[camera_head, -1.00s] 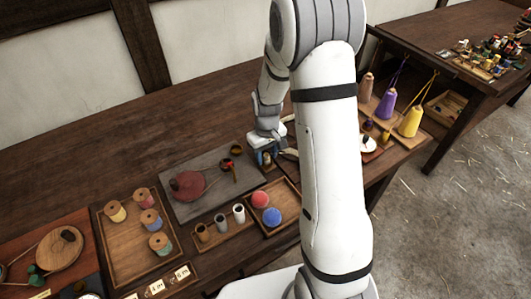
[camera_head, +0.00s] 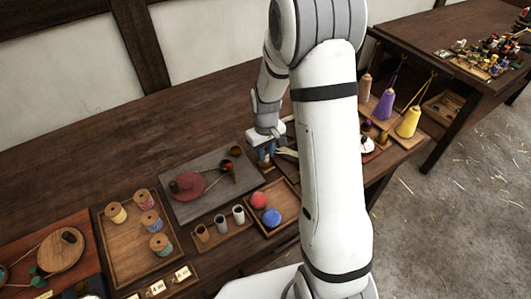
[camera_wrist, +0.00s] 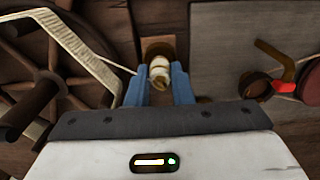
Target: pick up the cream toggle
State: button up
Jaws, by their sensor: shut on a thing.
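The cream toggle (camera_wrist: 159,70) is a small, rounded, pale piece with a ringed body in the wrist view. It sits between the two blue fingers of my gripper (camera_wrist: 158,88), which is shut on it. A small brown wooden block or holder (camera_wrist: 158,45) shows just beyond the toggle; whether they touch I cannot tell. In the head view my gripper (camera_head: 265,155) points down over the bench, at the right end of the grey slate. The toggle is too small and too hidden to make out there.
A spoked dark wheel (camera_wrist: 40,75) lies left of the fingers in the wrist view. The grey slate (camera_head: 198,205) bears a dark red piece (camera_head: 187,184). A tray with red and blue balls (camera_head: 285,217) is in front. Bare bench lies behind.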

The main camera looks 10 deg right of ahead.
jog(key=shift+r+p, duration=1.85)
jog(key=shift+r, duration=1.45)
